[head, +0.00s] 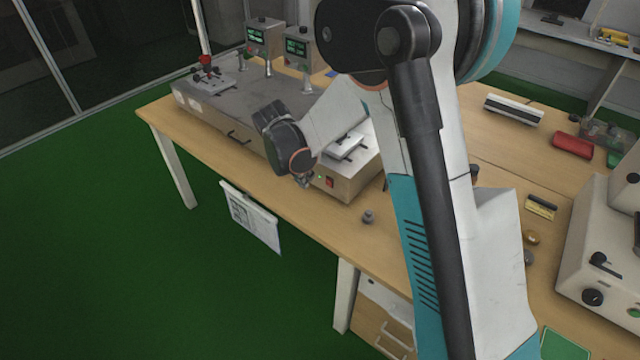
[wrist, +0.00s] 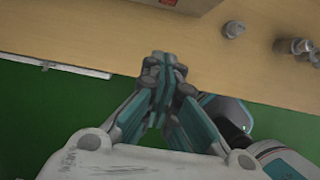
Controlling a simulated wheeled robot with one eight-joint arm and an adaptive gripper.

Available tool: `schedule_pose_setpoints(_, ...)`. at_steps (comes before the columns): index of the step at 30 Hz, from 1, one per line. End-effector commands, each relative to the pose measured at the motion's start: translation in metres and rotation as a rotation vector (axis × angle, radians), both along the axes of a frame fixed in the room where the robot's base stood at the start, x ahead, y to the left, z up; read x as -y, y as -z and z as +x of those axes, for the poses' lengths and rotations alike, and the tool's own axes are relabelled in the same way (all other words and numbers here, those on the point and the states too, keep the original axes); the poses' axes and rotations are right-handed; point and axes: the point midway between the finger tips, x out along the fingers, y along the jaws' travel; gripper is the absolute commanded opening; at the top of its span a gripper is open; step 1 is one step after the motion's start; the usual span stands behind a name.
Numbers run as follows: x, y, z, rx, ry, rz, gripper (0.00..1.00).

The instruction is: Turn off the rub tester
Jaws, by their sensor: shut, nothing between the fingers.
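A box-shaped bench machine with a light top and a tan front (head: 347,187), which I take to be the rub tester, stands near the front edge of the wooden table. A red switch (head: 330,182) and a small green light (head: 319,177) sit low on its front. In the wrist view the machine's edge (wrist: 205,6) shows at the top, with part of a red patch (wrist: 168,2). My gripper (head: 304,181) is just left of the switch in the head view. In the wrist view its fingers (wrist: 163,62) are together and empty, over the table's front edge, apart from the machine.
A small grey knob-like weight (head: 368,216) stands on the table right of the machine; it also shows in the wrist view (wrist: 233,29). A long grey-topped unit (head: 215,118) stands behind left. A clipboard (head: 252,217) hangs at the table edge. My arm hides the table's middle.

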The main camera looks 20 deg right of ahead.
Motion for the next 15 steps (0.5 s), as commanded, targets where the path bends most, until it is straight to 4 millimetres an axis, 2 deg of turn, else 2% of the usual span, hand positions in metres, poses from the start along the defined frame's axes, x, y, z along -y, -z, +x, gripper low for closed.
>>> schedule_pose_setpoints(5,0.004,0.014,0.003,0.001,0.002,0.0,0.0)
schedule_pose_setpoints(15,0.023,0.074,0.016,0.001,0.003,0.001,0.0)
